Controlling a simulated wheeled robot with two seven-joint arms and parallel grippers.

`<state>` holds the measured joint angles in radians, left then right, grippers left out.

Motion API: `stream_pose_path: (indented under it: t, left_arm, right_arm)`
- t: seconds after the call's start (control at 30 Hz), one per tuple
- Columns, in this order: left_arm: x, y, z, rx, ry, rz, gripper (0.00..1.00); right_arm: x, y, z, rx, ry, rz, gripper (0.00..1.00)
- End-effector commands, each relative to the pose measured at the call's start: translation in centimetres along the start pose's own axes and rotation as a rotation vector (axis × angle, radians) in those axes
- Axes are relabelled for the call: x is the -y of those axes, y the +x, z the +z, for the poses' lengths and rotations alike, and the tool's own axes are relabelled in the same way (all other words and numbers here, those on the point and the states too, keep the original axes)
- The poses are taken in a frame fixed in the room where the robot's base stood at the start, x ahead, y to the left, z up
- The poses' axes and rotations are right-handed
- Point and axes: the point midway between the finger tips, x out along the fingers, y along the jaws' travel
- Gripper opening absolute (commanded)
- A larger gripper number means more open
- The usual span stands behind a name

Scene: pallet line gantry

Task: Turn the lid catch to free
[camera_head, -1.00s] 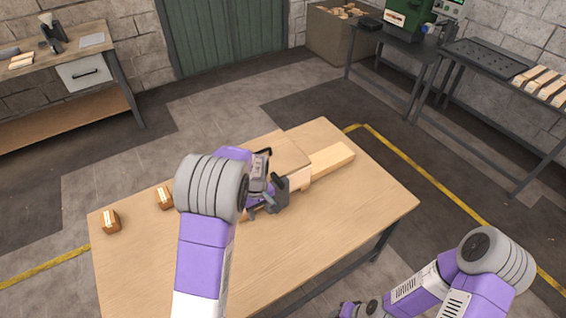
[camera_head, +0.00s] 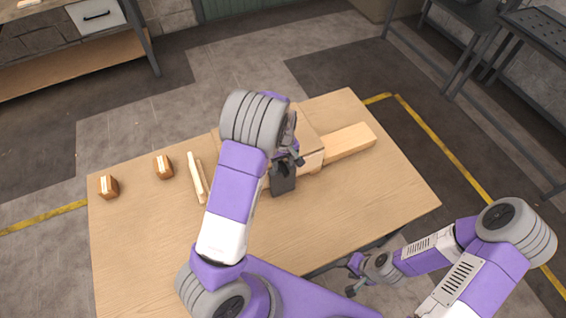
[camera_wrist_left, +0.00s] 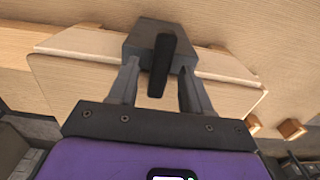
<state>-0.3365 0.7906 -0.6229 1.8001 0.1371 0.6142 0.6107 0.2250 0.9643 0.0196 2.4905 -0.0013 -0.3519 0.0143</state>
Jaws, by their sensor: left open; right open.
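A pale wooden box (camera_head: 313,155) lies on the table, partly hidden behind my left arm. A dark grey block (camera_head: 283,184) sits at its near side. In the left wrist view the grey block (camera_wrist_left: 143,39) carries a black lever (camera_wrist_left: 161,68), the lid catch, which points down the picture toward the gripper. My left gripper (camera_wrist_left: 158,72) is open, one finger on each side of the lever; I cannot tell whether they touch it. In the head view the left gripper (camera_head: 292,160) is over the block. My right gripper (camera_head: 356,264) is low, beyond the table's front edge.
Two small wooden blocks, one on the left (camera_head: 108,186) and one further right (camera_head: 163,166), and pale strips (camera_head: 197,178) lie on the table (camera_head: 370,200). A long wooden bar (camera_head: 348,143) extends right from the box. The table's right part is clear.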

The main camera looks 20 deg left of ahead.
Motion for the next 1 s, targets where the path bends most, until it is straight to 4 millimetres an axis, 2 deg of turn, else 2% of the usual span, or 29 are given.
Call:
stream_pose_path:
  t: [0.1, 0.37, 0.47, 0.7, 1.0]
  left_arm:
    - [0.0, 0.77, -0.01, 0.0, -0.001, 0.001, 0.49]
    - [-0.03, 0.89, -0.01, -0.001, 0.0, 0.002, 0.49]
    - [-0.02, 0.88, -0.01, -0.001, 0.0, 0.001, 0.37]
    - [-0.01, 0.87, 0.0, -0.001, 0.0, 0.001, 0.0]
    - [0.0, 0.87, -0.01, 0.0, 0.025, 0.001, 0.0]
  right_arm:
    - [-0.04, 0.12, 0.0, 0.0, 0.0, 0.0, 0.43]
    - [-0.03, 0.11, 0.01, 0.0, 0.0, 0.0, 0.43]
    - [-0.03, 0.11, 0.01, 0.0, 0.0, 0.0, 0.43]
    - [-0.03, 0.11, 0.01, 0.0, 0.0, 0.0, 0.43]
    - [-0.04, 0.13, 0.01, 0.0, 0.0, 0.0, 0.43]
